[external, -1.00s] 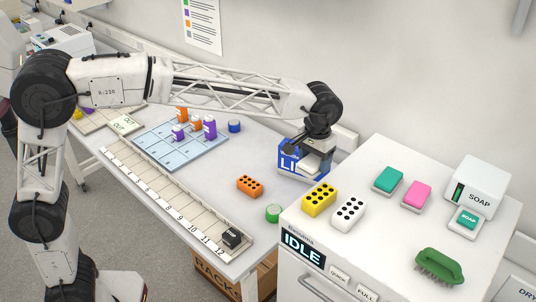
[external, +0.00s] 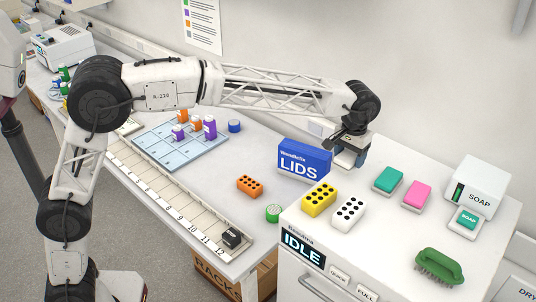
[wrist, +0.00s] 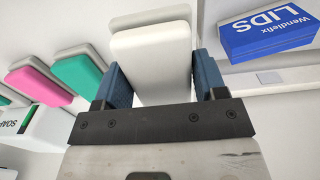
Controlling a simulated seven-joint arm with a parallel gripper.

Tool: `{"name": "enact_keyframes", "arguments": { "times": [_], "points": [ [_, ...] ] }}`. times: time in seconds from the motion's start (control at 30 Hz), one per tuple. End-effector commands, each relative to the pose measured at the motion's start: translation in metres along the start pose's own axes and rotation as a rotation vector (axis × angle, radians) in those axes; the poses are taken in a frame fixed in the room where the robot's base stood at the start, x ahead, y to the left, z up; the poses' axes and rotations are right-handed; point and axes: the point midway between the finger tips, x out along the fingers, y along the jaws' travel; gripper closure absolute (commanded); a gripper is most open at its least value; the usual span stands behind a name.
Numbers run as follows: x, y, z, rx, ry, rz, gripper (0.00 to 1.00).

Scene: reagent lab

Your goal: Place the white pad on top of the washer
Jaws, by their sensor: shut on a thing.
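My gripper (wrist: 151,85) is shut on the white pad (wrist: 152,52), which sits between its two blue fingers in the wrist view. In the external view my gripper (external: 350,157) hangs at the back left edge of the washer (external: 385,240), to the right of the LIDS box. The pad is mostly hidden there by the fingers, and I cannot tell its exact height over the washer top. The washer is a white cabinet with a flat top and an IDLE display.
On the washer top are a teal pad (external: 388,179), a pink pad (external: 417,193), yellow (external: 319,198) and white (external: 349,210) dotted blocks, a soap dispenser (external: 478,187) and a green brush (external: 440,266). The blue LIDS box (external: 304,160) stands left of my gripper. The washer top's middle is clear.

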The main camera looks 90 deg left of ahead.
Motion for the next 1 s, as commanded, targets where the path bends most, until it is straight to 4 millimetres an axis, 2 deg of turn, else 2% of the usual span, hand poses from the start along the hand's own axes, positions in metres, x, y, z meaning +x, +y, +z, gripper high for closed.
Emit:
{"name": "enact_keyframes", "arguments": {
  "times": [0.2, 0.4, 0.87, 1.0],
  "points": [
    [0.004, 0.013, -0.022, 0.000, -0.002, -0.001, 0.58],
    [0.004, 0.022, -0.036, 0.000, 0.000, 0.000, 0.58],
    [0.005, 0.024, -0.041, 0.000, 0.000, 0.000, 0.58],
    [0.012, 0.024, -0.040, 0.000, -0.002, -0.001, 0.58]
  ]
}}
